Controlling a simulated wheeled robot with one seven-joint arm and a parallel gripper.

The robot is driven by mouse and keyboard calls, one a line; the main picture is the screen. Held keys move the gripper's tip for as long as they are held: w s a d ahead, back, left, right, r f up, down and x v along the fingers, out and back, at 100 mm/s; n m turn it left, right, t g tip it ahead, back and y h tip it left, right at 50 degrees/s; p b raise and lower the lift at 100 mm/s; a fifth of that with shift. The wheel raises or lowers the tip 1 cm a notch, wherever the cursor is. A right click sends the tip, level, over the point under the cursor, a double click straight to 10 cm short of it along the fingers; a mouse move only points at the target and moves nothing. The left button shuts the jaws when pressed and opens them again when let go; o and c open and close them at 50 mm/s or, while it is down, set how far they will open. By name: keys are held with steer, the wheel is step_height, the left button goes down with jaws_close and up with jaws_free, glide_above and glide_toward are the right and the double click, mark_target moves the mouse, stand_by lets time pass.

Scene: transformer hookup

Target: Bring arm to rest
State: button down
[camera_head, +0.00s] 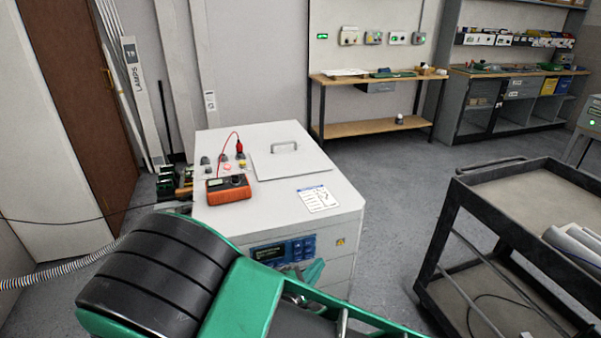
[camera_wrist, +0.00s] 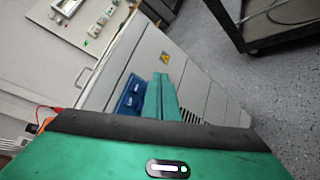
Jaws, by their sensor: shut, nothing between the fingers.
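My arm, green with black bands, reaches across the lower part of the head view. My gripper (camera_wrist: 163,78) shows in the wrist view as two green fingers held together, empty. In the head view its green tip (camera_head: 313,271) shows partly behind my arm. It is in front of the white cabinet (camera_head: 334,208), near the blue panel (camera_head: 283,251) on the cabinet's front. I cannot tell the exact gap between the fingers and the cabinet.
An orange multimeter (camera_head: 229,189) sits on the cabinet top, with a red lead running to a row of terminals. A lid with a handle (camera_head: 284,146) lies beside it. A dark cart (camera_head: 506,189) stands at the right. Grey floor (camera_head: 388,205) is clear between cart and cabinet.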

steer(key=s+d+r+m+g, duration=0.1)
steer(key=d+r+m+g, duration=0.3)
steer(key=d, duration=0.5)
steer(key=s+d+r+m+g+h, duration=0.1)
steer(key=s+d+m+g, duration=0.1)
steer(key=d+m+g, duration=0.45)
steer(key=s+d+r+m+g, duration=0.1)
steer(key=d+r+m, duration=0.2)
steer(key=d, duration=0.7)
steer(key=s+d+r+m+y, duration=0.3)
steer(key=s+r, duration=0.1)
steer(key=s, duration=0.3)
steer(key=s+d+r+m+g+y, duration=0.1)
steer(key=s+d+r+m+y, duration=0.1)
steer(key=s, duration=0.6)
steer(key=s+d+r+m+g+y, duration=0.1)
steer(key=s+d+r+m+y, duration=0.2)
steer(key=s, duration=0.5)
step_height(320, 180, up, 3)
steer(key=d+m, duration=0.1)
steer(key=m, duration=0.2)
steer(key=shift+d+f+y, duration=0.2)
steer(key=shift+d+y, duration=0.05)
steer(key=shift+y, duration=0.05)
steer(key=shift+m, duration=0.25)
steer(key=shift+w+f, duration=0.25)
steer(key=shift+w, duration=0.4)
